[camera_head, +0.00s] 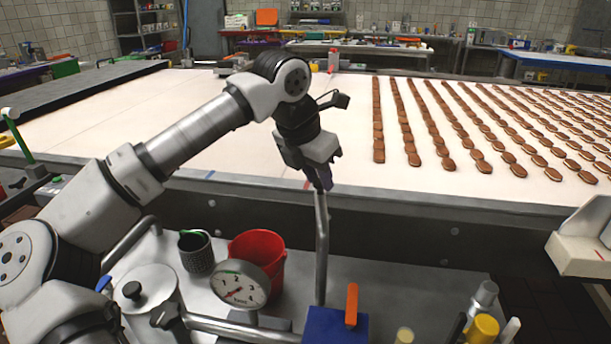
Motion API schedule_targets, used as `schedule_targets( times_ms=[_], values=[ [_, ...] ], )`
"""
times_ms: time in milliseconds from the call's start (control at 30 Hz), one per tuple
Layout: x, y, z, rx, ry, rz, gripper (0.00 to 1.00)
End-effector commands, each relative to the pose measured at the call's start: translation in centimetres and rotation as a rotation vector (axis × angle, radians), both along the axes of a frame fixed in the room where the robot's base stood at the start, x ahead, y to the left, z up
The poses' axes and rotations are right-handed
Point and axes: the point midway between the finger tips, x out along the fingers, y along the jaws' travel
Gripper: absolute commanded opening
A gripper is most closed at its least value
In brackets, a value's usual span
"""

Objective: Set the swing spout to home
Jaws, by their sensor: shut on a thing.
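The swing spout (321,240) appears to be the slim grey metal pipe standing near the middle, bent partway up. My gripper (318,183) is shut on the pipe's upper end, pointing down from above. The fingers hide the very tip of the pipe. I see no clear home mark for the spout.
A round dial gauge (240,287), red bucket (257,256), dark perforated cup (196,252) and lidded pot (145,290) stand left of the pipe. A white conveyor (270,130) with rows of brown biscuits (414,115) lies behind.

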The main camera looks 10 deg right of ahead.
Motion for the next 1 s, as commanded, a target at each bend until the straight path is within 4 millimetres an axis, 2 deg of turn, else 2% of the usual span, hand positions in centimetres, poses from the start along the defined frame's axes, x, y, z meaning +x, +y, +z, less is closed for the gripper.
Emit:
schedule_targets(
  times_ms=[400, 967, 1000],
  values=[
    [-0.2, -1.7, 0.1, -0.001, -0.002, -0.187, 0.00],
    [-0.3, -2.0, 0.1, -0.002, -0.003, -0.215, 0.00],
    [-0.3, -2.0, 0.1, -0.002, -0.003, -0.215, 0.32]
  ],
)
